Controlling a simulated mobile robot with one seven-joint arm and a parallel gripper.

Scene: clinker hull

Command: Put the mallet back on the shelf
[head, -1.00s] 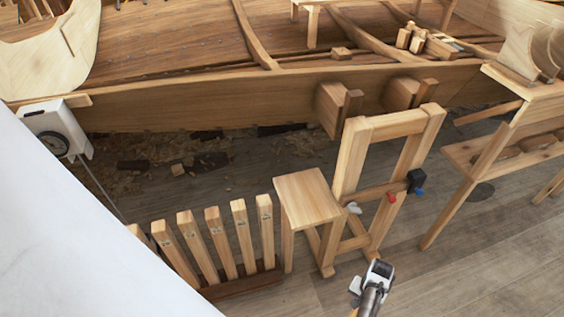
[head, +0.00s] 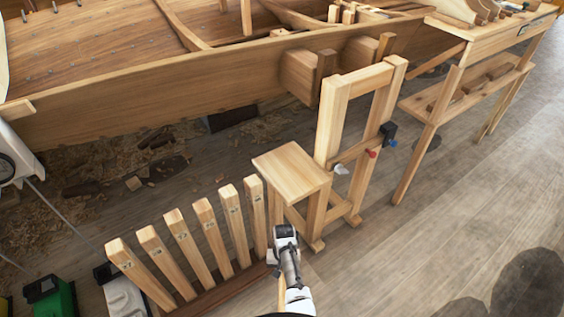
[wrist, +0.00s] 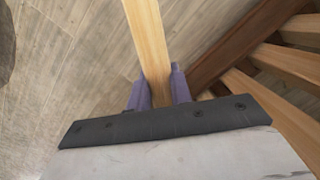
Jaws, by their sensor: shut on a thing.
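My gripper (wrist: 158,88) shows in the wrist view with its two purple fingers shut on a pale wooden handle (wrist: 147,35), which I take to be the mallet's. The handle runs up out of the picture, and no mallet head shows. In the head view my gripper (head: 284,240) is low in the middle, in front of the small wooden step; a bit of pale wood (head: 281,292) shows below it. A lower shelf (head: 425,106) with several wooden pieces on it is under the long bench at the right, well apart from my gripper.
A row of upright wooden posts (head: 208,222) stands left of my gripper. A wooden step (head: 292,168) and a tall frame (head: 330,125) stand just beyond it. The planked hull (head: 150,100) spans the back. Open plank floor (head: 440,220) lies to the right.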

